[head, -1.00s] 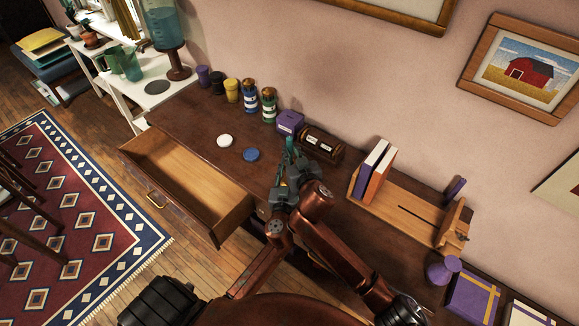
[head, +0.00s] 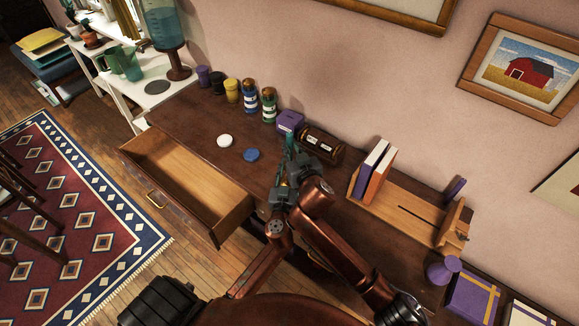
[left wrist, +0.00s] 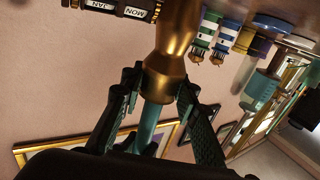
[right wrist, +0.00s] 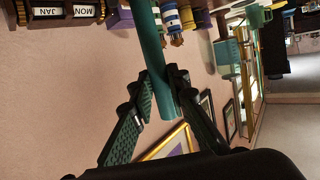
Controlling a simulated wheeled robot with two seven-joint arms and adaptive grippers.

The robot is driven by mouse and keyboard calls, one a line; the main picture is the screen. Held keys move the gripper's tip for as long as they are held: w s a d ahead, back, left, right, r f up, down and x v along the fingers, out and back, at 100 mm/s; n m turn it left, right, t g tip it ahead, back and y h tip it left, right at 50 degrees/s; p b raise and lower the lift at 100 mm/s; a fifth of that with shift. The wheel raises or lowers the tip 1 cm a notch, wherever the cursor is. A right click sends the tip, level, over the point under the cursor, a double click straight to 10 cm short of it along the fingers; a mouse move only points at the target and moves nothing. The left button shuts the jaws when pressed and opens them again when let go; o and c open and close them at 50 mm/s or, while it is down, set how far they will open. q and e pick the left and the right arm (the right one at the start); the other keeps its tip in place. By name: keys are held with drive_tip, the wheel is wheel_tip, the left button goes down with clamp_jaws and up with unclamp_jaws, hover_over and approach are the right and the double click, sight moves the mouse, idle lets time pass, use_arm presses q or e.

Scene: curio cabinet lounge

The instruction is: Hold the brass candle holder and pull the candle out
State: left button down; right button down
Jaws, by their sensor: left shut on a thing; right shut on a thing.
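The brass candle holder (left wrist: 174,45) fills the middle of the left wrist view. My left gripper (left wrist: 160,88) is shut on it near its candle end. The teal candle (left wrist: 150,128) runs on from the holder there; how deep it sits in the holder is hidden. In the right wrist view my right gripper (right wrist: 163,88) is shut on the candle (right wrist: 147,35). In the head view the candle tip (head: 290,142) stands above my right gripper (head: 297,164), with my left gripper (head: 281,192) lower. The holder is mostly hidden there.
Behind the grippers stand a dark calendar block (head: 320,145) and a purple box (head: 289,122). Striped jars (head: 268,103) stand further left. White (head: 224,141) and blue (head: 251,155) discs lie on the desk. A drawer (head: 180,180) is open; a book rack (head: 405,208) is at right.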

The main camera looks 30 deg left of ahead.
use_arm(q)
drive_tip(key=shift+f, duration=0.1)
use_arm(e)
drive_tip(key=shift+r, duration=2.35)
wheel_tip(320, 180, up, 9)
hover_over(290, 135)
drive_tip(key=shift+s+d+f, duration=0.2)
drive_tip(key=shift+s+d, duration=0.05)
drive_tip(key=shift+d, duration=0.1)
use_arm(q)
drive_tip(key=c, duration=1.4)
unclamp_jaws()
